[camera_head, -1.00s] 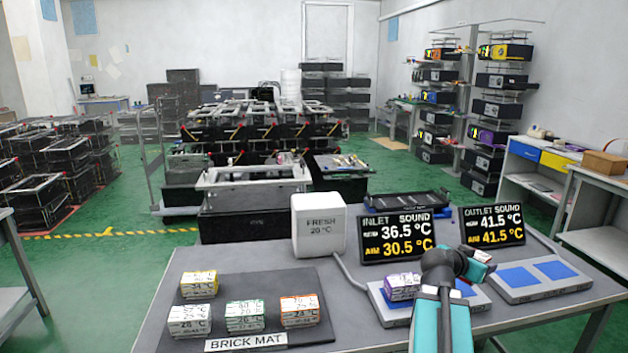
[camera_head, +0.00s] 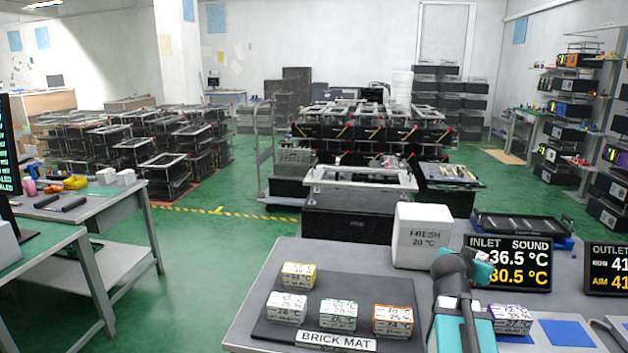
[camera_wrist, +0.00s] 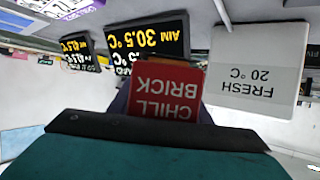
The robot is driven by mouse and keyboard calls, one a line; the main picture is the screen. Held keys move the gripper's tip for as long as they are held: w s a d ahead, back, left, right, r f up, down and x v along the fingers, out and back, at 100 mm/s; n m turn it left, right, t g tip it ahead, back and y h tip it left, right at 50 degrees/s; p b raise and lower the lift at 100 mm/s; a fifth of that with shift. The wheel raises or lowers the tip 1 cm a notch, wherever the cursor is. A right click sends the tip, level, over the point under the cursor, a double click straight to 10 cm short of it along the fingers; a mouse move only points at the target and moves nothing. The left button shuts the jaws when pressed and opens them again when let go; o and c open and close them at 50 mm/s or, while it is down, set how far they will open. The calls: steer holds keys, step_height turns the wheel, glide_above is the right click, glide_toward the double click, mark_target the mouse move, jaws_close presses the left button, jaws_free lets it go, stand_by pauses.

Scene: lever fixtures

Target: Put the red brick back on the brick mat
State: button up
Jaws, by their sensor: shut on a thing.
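The red brick (camera_wrist: 163,92), lettered "CHILL BRICK", shows upside down in the wrist view. My gripper (camera_wrist: 160,118) is shut on it and holds it up near the white FRESH 20 °C box. In the head view my gripper (camera_head: 462,268) is in front of the INLET display, and my arm hides the brick there. The dark brick mat (camera_head: 375,290), with its BRICK MAT label, lies on the table to the left of my gripper. It bears yellow, white, green and orange-edged bricks.
The white FRESH box (camera_head: 422,236) stands behind the mat's right side. The INLET display (camera_head: 508,262) and OUTLET display (camera_head: 608,268) stand to the right. The mat's back right part is bare.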

steer(key=w+a+r+n+t+y, duration=0.1)
steer(key=w+a+n+y, duration=0.2)
steer(key=a, duration=0.8)
steer(key=w+a+r+n+t+y, duration=0.2)
steer(key=w+a+n+y, duration=0.1)
steer(key=a, duration=0.8)
steer(key=w+a+r+n+t+y+p, duration=0.1)
steer(key=w+a+n+y, duration=0.3)
steer(key=a, duration=0.7)
steer(key=shift+w+a+r+t, duration=0.25)
steer(key=shift+w+r+t, duration=0.15)
steer(key=shift+w+r, duration=0.25)
steer(key=shift+f, duration=0.1)
steer(key=shift+a, duration=0.1)
